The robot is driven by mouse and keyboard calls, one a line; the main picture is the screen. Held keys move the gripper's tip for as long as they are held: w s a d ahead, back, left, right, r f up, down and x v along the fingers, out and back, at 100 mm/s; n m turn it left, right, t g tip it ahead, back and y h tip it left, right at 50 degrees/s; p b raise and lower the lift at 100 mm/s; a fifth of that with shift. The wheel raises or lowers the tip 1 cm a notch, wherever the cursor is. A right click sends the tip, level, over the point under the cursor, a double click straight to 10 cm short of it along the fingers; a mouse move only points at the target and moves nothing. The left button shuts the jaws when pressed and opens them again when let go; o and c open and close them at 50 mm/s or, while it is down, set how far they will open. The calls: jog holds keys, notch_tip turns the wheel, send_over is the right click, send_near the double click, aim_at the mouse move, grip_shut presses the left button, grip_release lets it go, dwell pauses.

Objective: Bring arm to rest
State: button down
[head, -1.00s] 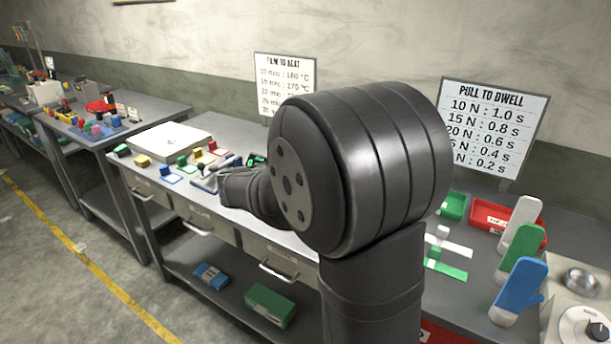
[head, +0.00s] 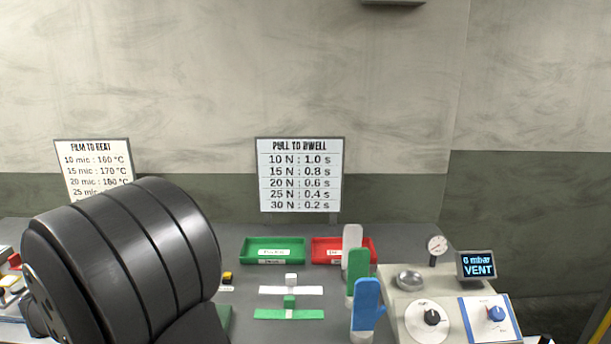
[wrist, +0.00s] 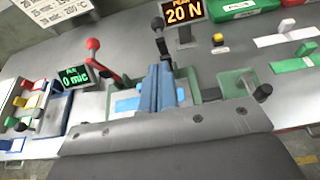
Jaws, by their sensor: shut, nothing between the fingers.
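My arm's large black joint (head: 125,265) fills the lower left of the head view, and my gripper is hidden there. In the wrist view my gripper (wrist: 161,70) shows at the middle, its fingers together with nothing between them. It hangs over a bench device with a green frame and a pale blue piece (wrist: 127,104). I cannot tell its exact height above that device.
In the wrist view, a red-knobbed lever (wrist: 93,44) and the "20 N" display (wrist: 183,11) stand close by. In the head view, green (head: 273,250) and red (head: 325,249) trays, upright glove shapes (head: 366,304) and a vent console (head: 402,310) line the bench.

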jog(key=x, duration=0.9)
jog(key=shift+r, duration=0.2)
